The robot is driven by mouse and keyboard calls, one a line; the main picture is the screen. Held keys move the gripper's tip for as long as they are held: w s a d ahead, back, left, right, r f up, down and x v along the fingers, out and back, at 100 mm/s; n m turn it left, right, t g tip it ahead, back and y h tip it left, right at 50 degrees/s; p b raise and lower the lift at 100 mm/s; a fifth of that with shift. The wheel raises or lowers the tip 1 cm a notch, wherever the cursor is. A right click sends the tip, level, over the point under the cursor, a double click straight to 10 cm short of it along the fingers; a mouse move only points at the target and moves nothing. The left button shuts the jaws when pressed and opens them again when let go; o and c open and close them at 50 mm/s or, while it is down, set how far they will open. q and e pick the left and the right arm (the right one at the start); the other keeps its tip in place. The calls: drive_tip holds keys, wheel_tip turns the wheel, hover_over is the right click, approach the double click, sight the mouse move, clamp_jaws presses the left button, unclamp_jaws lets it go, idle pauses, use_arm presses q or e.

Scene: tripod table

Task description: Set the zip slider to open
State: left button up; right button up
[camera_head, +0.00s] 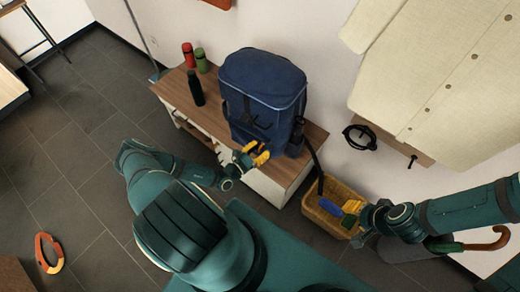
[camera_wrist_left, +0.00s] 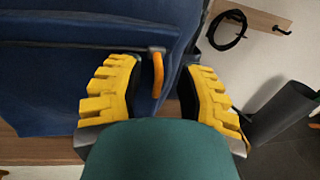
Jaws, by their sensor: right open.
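A dark blue backpack (camera_head: 262,90) stands upright on the wooden bench. In the left wrist view, its zip slider (camera_wrist_left: 156,50) is a small metal piece with an orange pull tab (camera_wrist_left: 158,75) hanging down from it. My left gripper (camera_head: 254,154) is at the front of the backpack. Its yellow fingers (camera_wrist_left: 155,95) are apart, one on each side of the pull tab, with gaps between. The slider is too small to make out in the head view. My right gripper (camera_head: 351,213) is open over the basket at the right, away from the backpack.
The bench (camera_head: 304,160) also holds a red bottle (camera_head: 188,55), a green bottle (camera_head: 201,61) and a black bottle (camera_head: 196,90). A yellow basket (camera_head: 318,212) with a blue item (camera_head: 330,206) stands right of the bench. A black ring (camera_head: 360,138) hangs on the wall rack.

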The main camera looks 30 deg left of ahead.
use_arm(q)
drive_tip(key=v, duration=1.2)
idle(0.3)
